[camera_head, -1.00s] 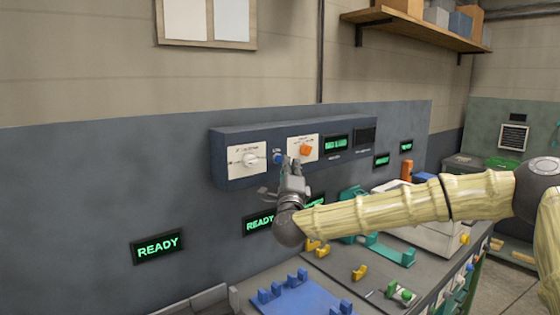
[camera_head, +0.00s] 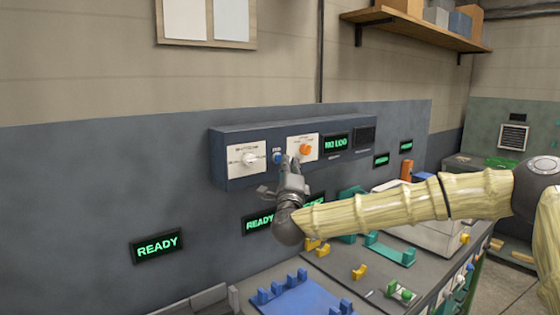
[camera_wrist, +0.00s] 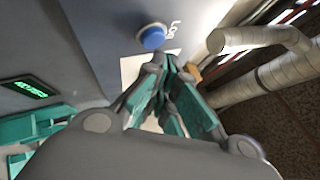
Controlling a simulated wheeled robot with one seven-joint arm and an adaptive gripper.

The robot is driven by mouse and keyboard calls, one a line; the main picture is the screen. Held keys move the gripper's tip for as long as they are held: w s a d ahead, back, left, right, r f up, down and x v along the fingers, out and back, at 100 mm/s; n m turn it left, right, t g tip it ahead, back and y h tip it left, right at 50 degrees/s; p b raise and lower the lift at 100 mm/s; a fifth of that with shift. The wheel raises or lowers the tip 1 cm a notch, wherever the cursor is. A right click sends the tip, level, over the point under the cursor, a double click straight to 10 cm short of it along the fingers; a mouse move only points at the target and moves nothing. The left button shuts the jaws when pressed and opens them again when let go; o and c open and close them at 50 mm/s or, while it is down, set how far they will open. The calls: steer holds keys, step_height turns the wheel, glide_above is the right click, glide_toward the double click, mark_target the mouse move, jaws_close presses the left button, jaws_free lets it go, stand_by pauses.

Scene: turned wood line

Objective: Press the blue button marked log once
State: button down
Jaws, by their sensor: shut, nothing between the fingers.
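The blue button (camera_head: 277,158) is on the front of the dark blue wall panel (camera_head: 232,139), between a white knob plate and an orange control's plate. In the wrist view the gripper tips (camera_wrist: 160,60) are close to the button, with a small gap showing in the picture. Depth contact cannot be told.
A white knob (camera_head: 250,160) is left of the button and an orange control (camera_head: 305,149) is right of it. A green-lettered display (camera_head: 335,143) is further right on the panel. A bench with a blue fixture (camera_head: 300,297) and teal and yellow parts stands below.

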steer(key=shift+w+a+b, duration=0.35)
steer(key=shift+w+b, duration=0.1)
steer(key=shift+w, duration=0.05)
stand_by(0.9)
steer(key=shift+s, duration=0.1)
stand_by(0.3)
steer(key=shift+s+d+b, duration=0.4)
steer(key=shift+s+b, duration=0.1)
steer(key=shift+s, duration=0.05)
steer(key=shift+s+d+b, duration=0.5)
steer(key=shift+s+d, duration=0.2)
steer(key=shift+s, duration=0.35)
steer(key=shift+s+d+b, duration=0.5)
steer(key=shift+s+d, duration=0.2)
steer(key=shift+s, duration=0.35)
steer(key=shift+d, duration=0.1)
